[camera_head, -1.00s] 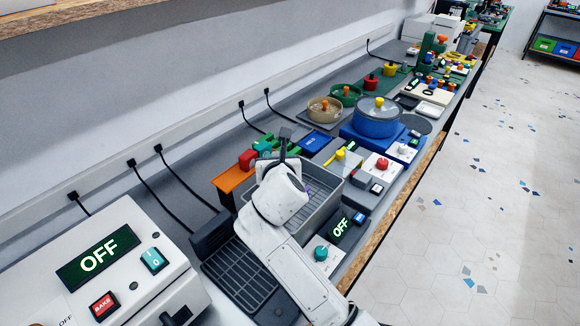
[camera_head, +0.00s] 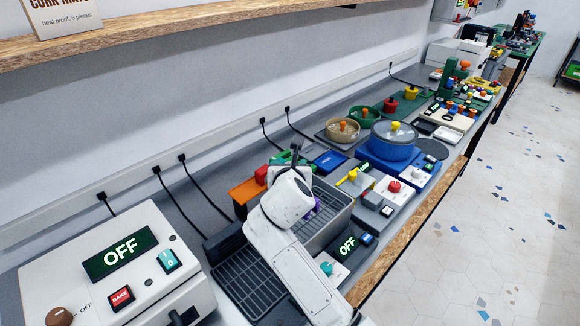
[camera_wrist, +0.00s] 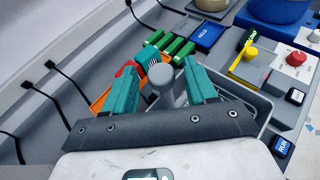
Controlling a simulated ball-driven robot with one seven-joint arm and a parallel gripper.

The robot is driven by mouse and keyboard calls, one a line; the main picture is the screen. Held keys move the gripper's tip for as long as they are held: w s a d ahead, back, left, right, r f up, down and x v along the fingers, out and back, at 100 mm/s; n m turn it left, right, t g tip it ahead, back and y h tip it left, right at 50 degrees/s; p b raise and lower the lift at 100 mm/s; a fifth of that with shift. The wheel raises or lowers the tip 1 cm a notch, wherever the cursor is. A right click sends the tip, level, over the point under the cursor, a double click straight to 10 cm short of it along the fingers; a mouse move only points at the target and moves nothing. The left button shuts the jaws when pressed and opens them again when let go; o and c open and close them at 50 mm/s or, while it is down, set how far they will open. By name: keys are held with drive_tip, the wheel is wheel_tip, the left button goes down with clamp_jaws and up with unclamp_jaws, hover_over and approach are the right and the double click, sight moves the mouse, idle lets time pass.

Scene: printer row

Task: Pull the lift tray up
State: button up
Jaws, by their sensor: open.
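A grey open-topped bin with a ribbed inside (camera_head: 338,207) stands on the bench in the head view. It also shows around my gripper in the wrist view (camera_wrist: 258,103). In the head view my white wrist covers the left part of the bin and hides the post. I cannot tell the tray apart from the bin.
A black slatted rack (camera_head: 250,285) lies left of the bin. A teal-knob panel reading OFF (camera_head: 328,269) is in front. A white OFF box (camera_head: 117,262) stands at left.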

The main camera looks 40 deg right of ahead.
drive_tip(key=b+v, duration=0.1)
drive_tip(key=v, duration=0.9)
drive_tip(key=shift+s+a+r, duration=0.15)
drive_tip(key=shift+s+a, duration=0.1)
drive_tip(key=shift+a, duration=0.05)
